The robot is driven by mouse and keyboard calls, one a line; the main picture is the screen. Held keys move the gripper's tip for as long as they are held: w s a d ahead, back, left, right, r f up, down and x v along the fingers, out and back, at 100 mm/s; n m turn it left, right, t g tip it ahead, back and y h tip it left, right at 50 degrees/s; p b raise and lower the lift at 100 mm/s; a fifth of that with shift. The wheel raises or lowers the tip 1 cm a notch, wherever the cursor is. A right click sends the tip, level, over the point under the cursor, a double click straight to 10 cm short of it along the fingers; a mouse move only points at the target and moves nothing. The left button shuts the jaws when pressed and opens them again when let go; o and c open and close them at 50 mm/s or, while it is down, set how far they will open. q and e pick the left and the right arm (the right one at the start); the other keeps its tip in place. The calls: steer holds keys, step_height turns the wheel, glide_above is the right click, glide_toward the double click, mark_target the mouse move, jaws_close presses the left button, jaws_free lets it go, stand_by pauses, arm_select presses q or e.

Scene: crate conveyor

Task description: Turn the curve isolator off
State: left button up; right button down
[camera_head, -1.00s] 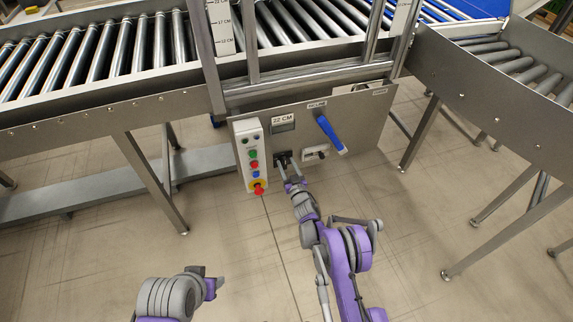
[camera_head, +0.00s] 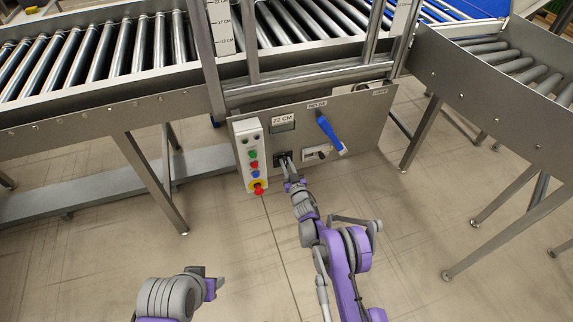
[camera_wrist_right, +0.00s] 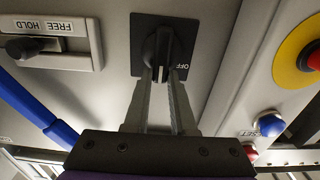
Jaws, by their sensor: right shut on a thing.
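The curve isolator is a black square plate with a black rotary knob (camera_wrist_right: 160,47), close up in the right wrist view. "OFF" is printed on its plate, right of the knob. In the head view the isolator (camera_head: 279,158) sits low on the grey panel, partly hidden by my gripper. My right gripper (camera_wrist_right: 168,72) is shut on the knob, one finger on each side; it also shows in the head view (camera_head: 286,162). The knob's grip stands roughly upright in the wrist view. My left gripper (camera_head: 212,286) is low in the head view, away from the panel; its fingers are unclear.
Beside the isolator are a button box (camera_head: 252,156) with a red emergency stop (camera_head: 258,188), a blue lever (camera_head: 329,133) and a FREE/HOLD slide (camera_wrist_right: 45,42). Roller conveyors (camera_head: 110,50) run behind and to the right. The floor in front is open.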

mark_target(278, 163)
steer(key=n+b, duration=0.1)
steer(key=n, duration=0.5)
steer(key=a+f+n+b, duration=0.1)
steer(key=n+b, duration=0.1)
steer(key=n, duration=0.4)
steer(key=a+f+n+b, duration=0.1)
steer(key=n, duration=0.4)
steer(key=shift+s+a+f+n, duration=0.2)
steer(key=shift+s+n, duration=0.2)
stand_by(0.3)
steer(key=c, duration=0.7)
jaws_free()
steer(key=shift+c, duration=0.2)
